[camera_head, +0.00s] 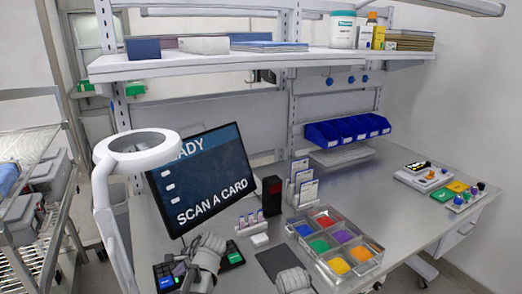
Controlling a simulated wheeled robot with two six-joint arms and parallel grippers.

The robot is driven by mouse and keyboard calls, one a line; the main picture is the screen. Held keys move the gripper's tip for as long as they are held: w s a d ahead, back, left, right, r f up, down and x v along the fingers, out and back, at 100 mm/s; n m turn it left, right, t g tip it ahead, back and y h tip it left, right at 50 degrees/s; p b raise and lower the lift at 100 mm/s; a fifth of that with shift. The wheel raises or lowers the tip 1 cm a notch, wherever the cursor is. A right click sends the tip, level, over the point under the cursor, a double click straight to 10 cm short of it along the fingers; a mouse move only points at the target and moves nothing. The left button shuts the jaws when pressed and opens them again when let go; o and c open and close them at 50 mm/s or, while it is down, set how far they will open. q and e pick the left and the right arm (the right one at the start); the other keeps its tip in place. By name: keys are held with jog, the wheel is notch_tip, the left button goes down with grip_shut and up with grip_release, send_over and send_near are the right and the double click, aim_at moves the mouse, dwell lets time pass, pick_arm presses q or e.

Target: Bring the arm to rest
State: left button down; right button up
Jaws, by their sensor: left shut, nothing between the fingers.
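My left gripper (208,250) is shut and empty. It shows at the lower edge of the view, in front of the dark keypad (237,258) with coloured keys and below the screen, and hides part of the keypad. I cannot tell how high above the bench it is. A similar grey part of my right arm (293,280) shows at the bottom edge, near the dark mat; its fingers cannot be made out.
A tray (372,250) of coloured compartments stands right of centre. The tilted screen (205,180), card holders (302,185) and a white ring-topped stand (137,150) rise around the bench. A shelf (260,60) spans above. Bare bench (385,195) lies at right.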

pick_arm(q)
jog(key=s+d+f+n+h, duration=0.1)
jog(key=s+d, duration=0.1)
jog(key=d, duration=0.3)
jog(key=s+d+f+n+g+h, duration=0.1)
jog(key=s+d, duration=0.2)
jog(key=d, duration=0.2)
jog(key=s+d+f+n+h, duration=0.1)
jog(key=s+d+n, duration=0.1)
jog(key=d, duration=0.3)
jog(key=shift+s+d+f+h, duration=0.15)
jog(key=shift+s+f+h, duration=0.25)
jog(key=shift+s, duration=0.1)
jog(key=s+d+n+g+h, duration=0.1)
jog(key=s+d+n+h, duration=0.1)
jog(key=s+d, duration=0.5)
jog(key=shift+d+f+n+g, duration=0.4)
jog(key=shift+d+f+n, duration=0.1)
jog(key=shift+d, duration=0.45)
